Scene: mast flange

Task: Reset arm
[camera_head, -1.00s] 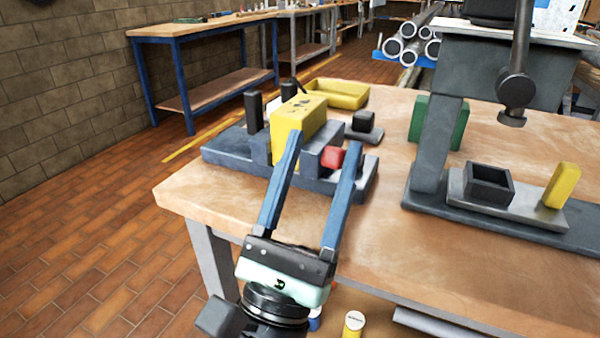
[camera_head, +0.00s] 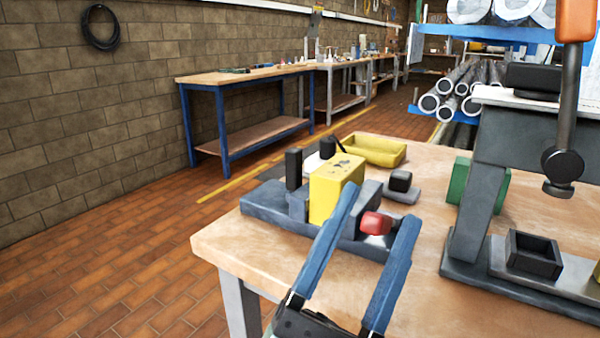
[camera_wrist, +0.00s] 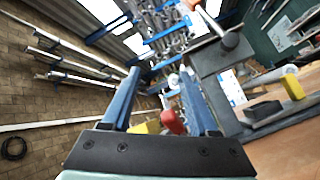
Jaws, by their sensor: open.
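My gripper (camera_head: 369,246) has two long blue fingers, spread apart with nothing between them that I can see held. In the head view it reaches up from the bottom edge over the near edge of the wooden table (camera_head: 255,245). Its fingertips overlap a grey fixture (camera_head: 268,205) with a yellow block (camera_head: 330,190) and a red knob (camera_head: 375,223); I cannot tell the gap in depth. In the wrist view the blue fingers (camera_wrist: 160,95) point ahead, with the red knob (camera_wrist: 172,121) showing between them. The gripper's base is cut off in the head view.
A dark grey press (camera_head: 478,190) stands at the table's right, with a small dark open box (camera_head: 534,256) on its base. A yellow tray (camera_head: 375,151), a black block on a grey plate (camera_head: 400,181) and a green object (camera_head: 459,181) lie farther back.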

